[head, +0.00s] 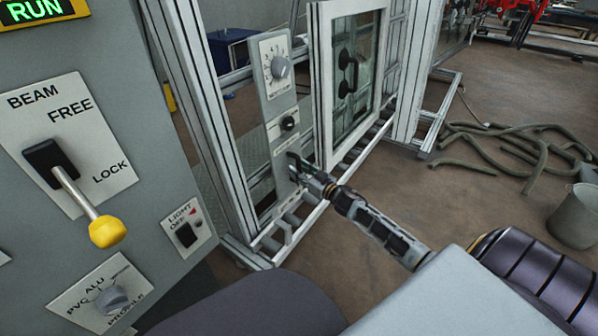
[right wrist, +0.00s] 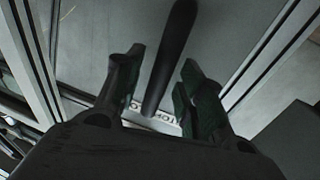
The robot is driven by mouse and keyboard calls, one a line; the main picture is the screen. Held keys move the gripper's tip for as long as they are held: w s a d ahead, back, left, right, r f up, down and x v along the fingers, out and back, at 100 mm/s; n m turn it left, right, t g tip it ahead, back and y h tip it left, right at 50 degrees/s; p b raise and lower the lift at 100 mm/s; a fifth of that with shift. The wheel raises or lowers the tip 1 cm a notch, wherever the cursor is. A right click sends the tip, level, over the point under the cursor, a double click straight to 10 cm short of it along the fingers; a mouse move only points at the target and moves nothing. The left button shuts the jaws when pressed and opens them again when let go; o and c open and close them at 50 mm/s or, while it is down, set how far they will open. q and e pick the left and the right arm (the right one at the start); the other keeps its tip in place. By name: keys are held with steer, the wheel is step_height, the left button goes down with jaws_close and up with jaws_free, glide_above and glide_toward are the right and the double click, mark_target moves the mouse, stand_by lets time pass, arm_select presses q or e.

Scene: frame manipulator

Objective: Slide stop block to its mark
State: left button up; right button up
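My right gripper (head: 300,166) is at the lower part of a narrow grey panel (head: 279,100) beside the framed window. In the right wrist view, its two dark fingers (right wrist: 160,82) are spread apart. A black rod-like handle (right wrist: 172,55) shows between them, with a gap visible on each side. Part of a white label (right wrist: 160,114) with dark lettering shows near the handle's lower end; it is mostly hidden. In the head view the gripper covers much of the panel's lower end. I cannot make out the stop block or its mark for certain. My left gripper is not in view.
The panel carries a dial (head: 280,67) and a black knob (head: 289,124). A windowed door (head: 352,75) stands right of it, above rollers. A control cabinet with a yellow-tipped lever (head: 107,231) fills the left. Hoses (head: 520,150) and a bucket (head: 577,216) are on the floor at right.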

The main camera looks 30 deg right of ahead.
steer(key=shift+w, duration=0.35)
jaws_close()
stand_by(0.4)
